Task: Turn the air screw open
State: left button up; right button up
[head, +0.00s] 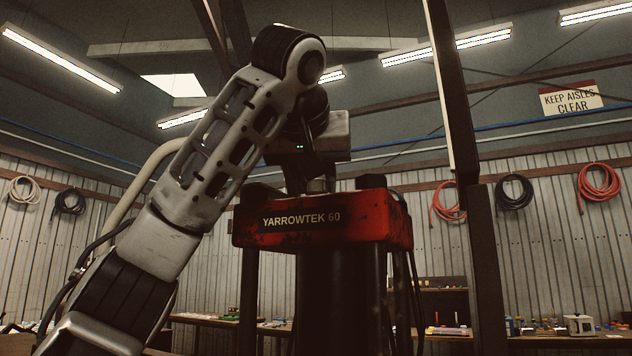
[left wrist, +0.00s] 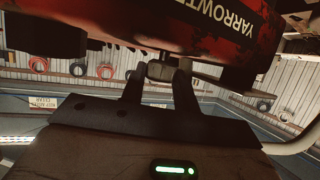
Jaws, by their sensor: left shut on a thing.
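The red crimper head (head: 385,225), lettered YARROWTEK 60, stands on dark columns. My left gripper (head: 312,172) reaches over its top from the left and points down. A small grey-brown fitting (head: 318,186), which looks like the air screw, sits at the top of the head just below the gripper. In the left wrist view, which is upside down, the two dark fingers of my left gripper (left wrist: 162,74) stand on either side of the small dark screw (left wrist: 160,70) by the red head (left wrist: 200,22). They are shut on it; the exact contact is dark. My right gripper is not seen.
A dark upright post (head: 455,110) stands right of the crimper. Benches with small items (head: 580,325) line the back wall, and coiled hoses (head: 598,182) hang above them. The air around the top of the head is otherwise open.

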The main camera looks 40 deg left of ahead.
pick_arm(q)
jog(key=m+h, duration=0.1)
jog(key=m+t+h+b, duration=0.1)
jog(key=m+h, duration=0.1)
jog(key=shift+a+f+t, duration=0.1)
jog(key=shift+a+t, duration=0.1)
jog(key=shift+t, duration=0.1)
jog(key=m+h, duration=0.2)
jog(key=h, duration=0.1)
jog(key=m+h, duration=0.1)
jog(key=m, duration=0.1)
jog(key=shift+s+a+t+h, duration=0.1)
jog(key=shift+a+t+h, duration=0.15)
jog(key=shift+t+h, duration=0.05)
jog(key=m+h, duration=0.1)
jog(key=m+h+p, duration=0.1)
jog(key=m+h, duration=0.1)
jog(key=m+g+h+p, duration=0.1)
jog(key=h, duration=0.1)
jog(key=shift+a, duration=0.25)
jog(key=shift+a+m+g+h, duration=0.15)
jog(key=shift+m+g+h, duration=0.95)
jog(key=shift+m+h, duration=0.95)
jog(key=o, duration=1)
jog(key=shift+c, duration=0.2)
